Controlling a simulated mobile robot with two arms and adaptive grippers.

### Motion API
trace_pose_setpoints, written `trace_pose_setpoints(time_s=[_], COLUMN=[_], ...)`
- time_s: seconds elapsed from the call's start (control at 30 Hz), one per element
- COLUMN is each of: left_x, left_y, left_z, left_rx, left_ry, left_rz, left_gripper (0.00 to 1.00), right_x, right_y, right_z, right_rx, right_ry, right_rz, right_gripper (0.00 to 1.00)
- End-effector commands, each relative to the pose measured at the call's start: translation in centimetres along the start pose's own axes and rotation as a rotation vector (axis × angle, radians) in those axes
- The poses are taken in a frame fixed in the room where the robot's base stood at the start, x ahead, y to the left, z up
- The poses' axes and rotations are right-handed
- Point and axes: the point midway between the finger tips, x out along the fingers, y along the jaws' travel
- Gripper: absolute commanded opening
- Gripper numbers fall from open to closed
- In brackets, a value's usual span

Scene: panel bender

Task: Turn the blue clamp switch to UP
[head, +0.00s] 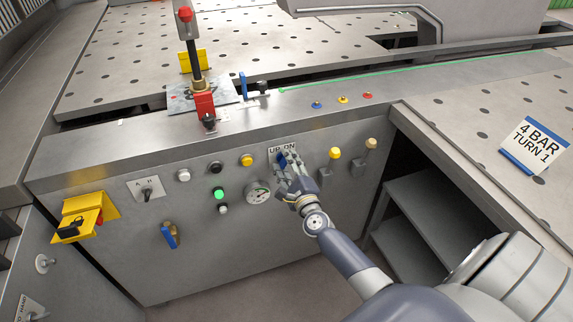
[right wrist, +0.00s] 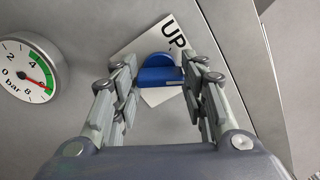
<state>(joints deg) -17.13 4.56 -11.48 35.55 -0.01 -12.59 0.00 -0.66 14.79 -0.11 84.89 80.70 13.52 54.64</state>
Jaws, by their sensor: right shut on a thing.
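My right gripper (head: 288,170) reaches up to the panel from the lower right and is shut on the switch. Its fingers partly cover the switch in the head view, so I cannot tell its exact setting. My left gripper is not in view.
A pressure gauge (head: 258,193) is just left of my right gripper. Buttons, an A/N switch (head: 149,190) and a blue-handled valve (head: 170,236) are further left. An open shelf (head: 428,200) is at the right.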

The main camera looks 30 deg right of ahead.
Motion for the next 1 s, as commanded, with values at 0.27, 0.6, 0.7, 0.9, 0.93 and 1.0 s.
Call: trace_pose_setpoints(time_s=[0.27,0.6,0.7,0.9,0.93,1.0], left_x=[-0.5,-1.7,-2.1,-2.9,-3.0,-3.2], left_y=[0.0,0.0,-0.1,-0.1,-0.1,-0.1], left_z=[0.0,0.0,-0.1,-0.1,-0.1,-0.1], left_rx=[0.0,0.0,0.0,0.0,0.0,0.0], left_ry=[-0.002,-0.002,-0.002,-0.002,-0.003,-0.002], left_rz=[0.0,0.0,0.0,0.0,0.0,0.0], left_gripper=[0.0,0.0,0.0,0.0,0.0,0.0], right_x=[0.0,0.0,0.0,0.0,0.0,0.0], right_y=[-0.1,-0.1,-0.1,-0.1,-0.1,-0.1], right_z=[0.1,0.2,0.1,0.1,0.1,0.1], right_rx=[-0.075,-0.343,-0.439,-0.628,-0.656,-0.717], right_ry=[0.0,0.0,0.0,0.0,0.0,0.0], right_rz=[0.0,0.001,0.002,0.002,0.001,0.001], right_gripper=[0.16,0.16,0.16,0.16,0.16,0.16])
